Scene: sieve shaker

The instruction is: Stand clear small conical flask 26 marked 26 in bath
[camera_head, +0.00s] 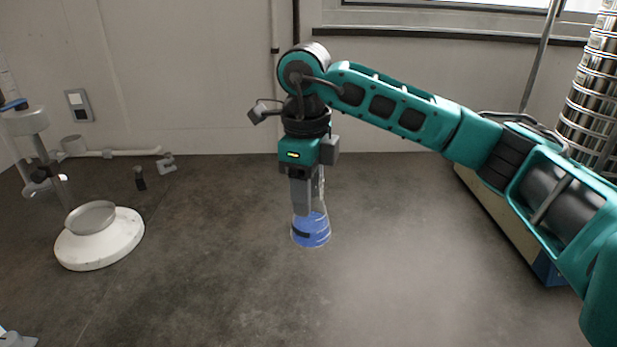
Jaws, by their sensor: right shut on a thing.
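A small clear conical flask (312,232) with a blue lower part and a dark label patch shows near the middle of the view. Its number is too small to read. My right gripper (309,200) points straight down and is shut on the flask's upper part, hiding most of its neck. The flask is upright; I cannot tell whether its base touches the dark bench top. I cannot make out a bath in this view. My left gripper is not in view.
A white round base with a grey dish (92,218) stands at the left. A small dark cylinder (140,178) and small grey fittings (167,163) are near the wall. Stacked metal sieves (590,105) stand at the right behind my arm. The bench (215,265) around the flask is clear.

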